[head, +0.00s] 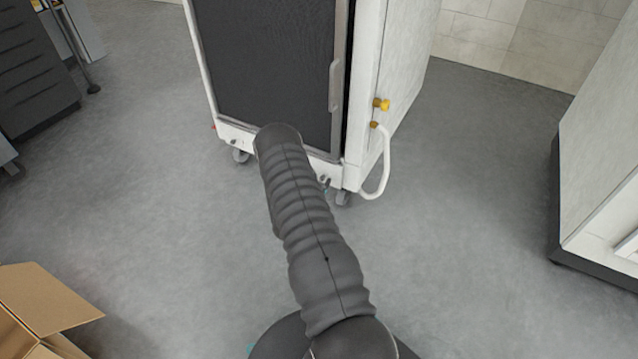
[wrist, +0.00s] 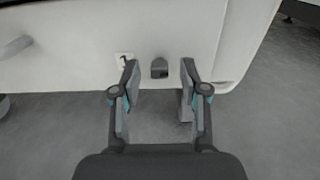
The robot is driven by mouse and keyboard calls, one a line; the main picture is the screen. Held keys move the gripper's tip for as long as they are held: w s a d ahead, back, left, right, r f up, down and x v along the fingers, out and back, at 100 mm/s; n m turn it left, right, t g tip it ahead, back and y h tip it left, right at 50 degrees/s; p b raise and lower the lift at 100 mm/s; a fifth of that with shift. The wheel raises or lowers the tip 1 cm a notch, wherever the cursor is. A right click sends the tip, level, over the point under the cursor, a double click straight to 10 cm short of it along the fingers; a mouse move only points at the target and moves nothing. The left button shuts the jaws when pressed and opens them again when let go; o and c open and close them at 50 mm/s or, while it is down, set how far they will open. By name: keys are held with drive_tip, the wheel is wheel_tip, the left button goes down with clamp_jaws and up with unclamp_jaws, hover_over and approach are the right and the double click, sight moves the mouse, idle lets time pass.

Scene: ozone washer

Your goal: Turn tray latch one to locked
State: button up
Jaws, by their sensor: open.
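A small dark grey latch (wrist: 159,68) sits on a white panel (wrist: 60,65) in the wrist view. A small white label with a dark mark (wrist: 124,60) is just left of it, partly behind my left finger; I cannot read it for certain. My gripper (wrist: 158,75) is open and empty, one finger on each side of the latch. The fingers look apart from it; the exact gap in depth is unclear. I cannot tell which way the latch is turned. In the head view my arm hides my gripper, in front of the white cabinet's (head: 400,60) lower edge.
The cabinet stands on casters and has a dark door (head: 268,65) with a grey handle (head: 335,85). A cardboard box (head: 45,300) is at lower left.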

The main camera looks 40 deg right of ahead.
drive_tip(key=shift+a, duration=0.1)
clamp_jaws()
drive_tip(key=shift+n, duration=0.3)
drive_tip(key=n+b, duration=0.2)
drive_tip(key=n, duration=0.1)
drive_tip(key=shift+f+n, duration=0.1)
drive_tip(key=shift+n, duration=0.2)
drive_tip(key=n+b, duration=0.1)
drive_tip(key=n, duration=0.3)
drive_tip(key=n+b, duration=0.1)
drive_tip(key=n, duration=0.4)
drive_tip(key=shift+s, duration=0.1)
drive_tip(key=n, duration=0.4)
drive_tip(key=shift+n, duration=0.3)
drive_tip(key=shift+d, duration=0.2)
